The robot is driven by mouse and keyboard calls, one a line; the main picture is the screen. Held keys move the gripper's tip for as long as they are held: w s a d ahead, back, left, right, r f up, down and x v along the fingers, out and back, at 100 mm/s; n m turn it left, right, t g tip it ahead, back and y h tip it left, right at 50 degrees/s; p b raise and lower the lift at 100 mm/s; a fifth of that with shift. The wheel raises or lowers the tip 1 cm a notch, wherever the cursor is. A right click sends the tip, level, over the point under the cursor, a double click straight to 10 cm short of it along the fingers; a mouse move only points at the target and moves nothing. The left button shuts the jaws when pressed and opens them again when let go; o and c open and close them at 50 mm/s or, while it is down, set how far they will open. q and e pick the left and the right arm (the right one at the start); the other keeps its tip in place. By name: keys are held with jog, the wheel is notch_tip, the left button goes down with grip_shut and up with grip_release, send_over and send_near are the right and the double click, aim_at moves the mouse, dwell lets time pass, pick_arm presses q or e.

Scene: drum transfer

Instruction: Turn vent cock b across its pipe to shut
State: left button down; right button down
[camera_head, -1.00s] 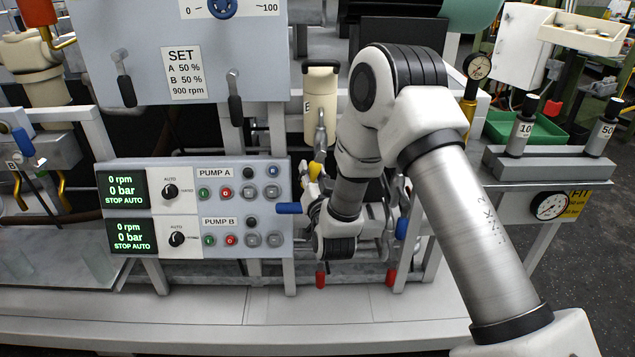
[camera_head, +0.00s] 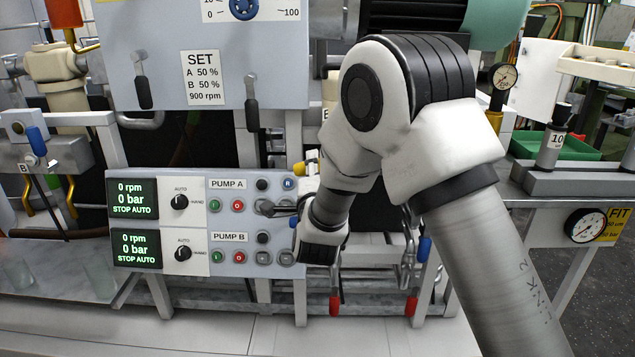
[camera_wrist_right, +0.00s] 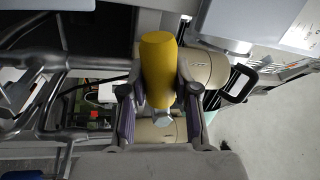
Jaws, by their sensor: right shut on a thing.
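A yellow handle (camera_wrist_right: 158,65) on a small metal fitting (camera_wrist_right: 163,118) stands between the two fingers of my right gripper (camera_wrist_right: 160,84) in the right wrist view. The gripper is shut on this handle, one finger on each side. In the head view only a bit of yellow (camera_head: 299,168) shows at the left edge of my right wrist, beside the pump panel. My arm hides the fingers, the rest of the handle and its pipe there. I see no letter on the handle, so I cannot confirm that it is vent cock b. My left gripper is not in view.
The pump panel (camera_head: 225,183) with its buttons and knobs is close on the left of my wrist. Pipes with red-tipped levers (camera_head: 335,305) hang below. A blue handle (camera_head: 36,140) near a B label is at far left. A gauge (camera_head: 586,226) is at right.

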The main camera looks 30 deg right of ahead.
jog(key=shift+r+m+h+b, duration=0.25)
jog(key=shift+r+m+b, duration=0.2)
jog(key=shift+m, duration=0.45)
jog(key=shift+r+m+h+b, duration=0.3)
jog(key=shift+m+b, duration=0.2)
jog(key=shift+m, duration=0.4)
jog(key=c, duration=0.8)
grip_release()
jog(key=shift+c, duration=0.2)
jog(key=v, duration=0.7)
jog(key=shift+s+a, duration=0.15)
